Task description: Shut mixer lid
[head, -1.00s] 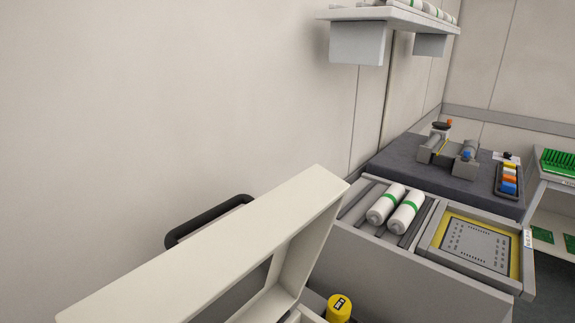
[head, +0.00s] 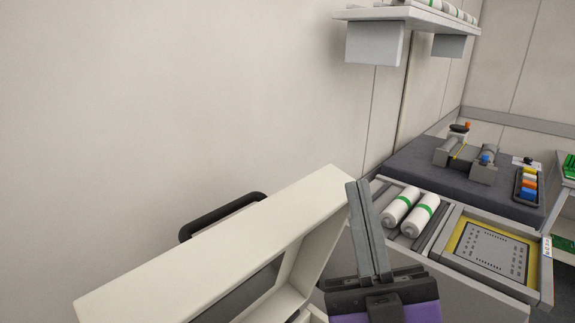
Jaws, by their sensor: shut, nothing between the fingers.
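The mixer lid (head: 215,245) is a cream, hollow, box-like cover standing raised and tilted open at the lower middle of the head view. A black handle bar (head: 222,213) shows behind its upper edge. My gripper (head: 358,188) is to the right of the lid, its grey fingers pointing up and shut together with nothing between them. The fingertips overlap the lid's right end in the picture; I cannot tell whether they touch it. The mixer body under the lid is mostly out of frame.
To the right, a grey bench holds two white rolls with green bands (head: 410,210) and a grey plate in a yellow frame (head: 492,252). A dark mat (head: 420,160) with grey equipment lies behind. A wall shelf (head: 405,18) hangs above. The pale wall is at the back.

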